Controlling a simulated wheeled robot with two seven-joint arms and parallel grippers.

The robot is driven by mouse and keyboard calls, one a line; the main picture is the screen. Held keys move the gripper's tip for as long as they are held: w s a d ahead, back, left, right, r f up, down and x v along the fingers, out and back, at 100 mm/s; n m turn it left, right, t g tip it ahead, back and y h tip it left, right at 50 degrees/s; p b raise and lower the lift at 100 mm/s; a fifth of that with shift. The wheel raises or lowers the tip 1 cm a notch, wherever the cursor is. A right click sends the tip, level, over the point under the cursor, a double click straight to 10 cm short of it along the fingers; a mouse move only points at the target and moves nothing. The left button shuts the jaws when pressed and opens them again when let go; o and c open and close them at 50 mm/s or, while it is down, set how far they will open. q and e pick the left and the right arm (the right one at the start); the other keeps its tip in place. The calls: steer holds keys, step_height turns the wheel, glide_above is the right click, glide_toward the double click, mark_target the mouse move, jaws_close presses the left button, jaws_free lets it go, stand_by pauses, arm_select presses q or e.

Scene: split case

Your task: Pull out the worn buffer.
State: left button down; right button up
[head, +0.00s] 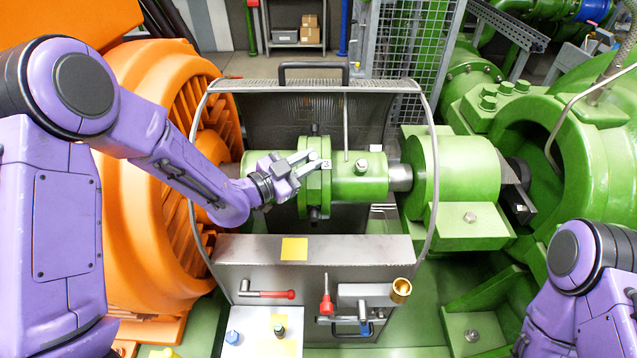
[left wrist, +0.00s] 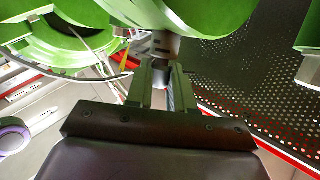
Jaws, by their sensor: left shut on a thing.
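My left gripper (head: 312,160) reaches in from the left at this flange. In the left wrist view its fingers (left wrist: 161,72) are closed on a dark, short piece, the worn buffer (left wrist: 166,46), just under the green flange (left wrist: 205,12). How much of the buffer is still inside the flange cannot be told. The head view hides the buffer behind the fingers. My right gripper is out of view.
A raised guard with a black handle (head: 314,68) stands behind the coupling, its bent frame around it. In front, a grey panel (head: 330,250) carries a yellow note, a red-handled tool (head: 326,298) and a brass cup (head: 401,290). The orange motor (head: 150,190) is left, green housings right.

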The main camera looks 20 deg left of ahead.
arm_select(q)
steer(key=shift+s+d+r+p, duration=0.1)
steer(key=shift+s+r+p, duration=0.3)
steer(key=shift+r, duration=0.25)
steer(key=shift+s+d+r+p, duration=0.1)
steer(key=shift+s+r+p, duration=0.3)
steer(key=shift+r, duration=0.3)
steer(key=shift+s+d+r+p, duration=0.1)
steer(key=shift+s+r+p, duration=0.3)
steer(key=shift+r, duration=0.25)
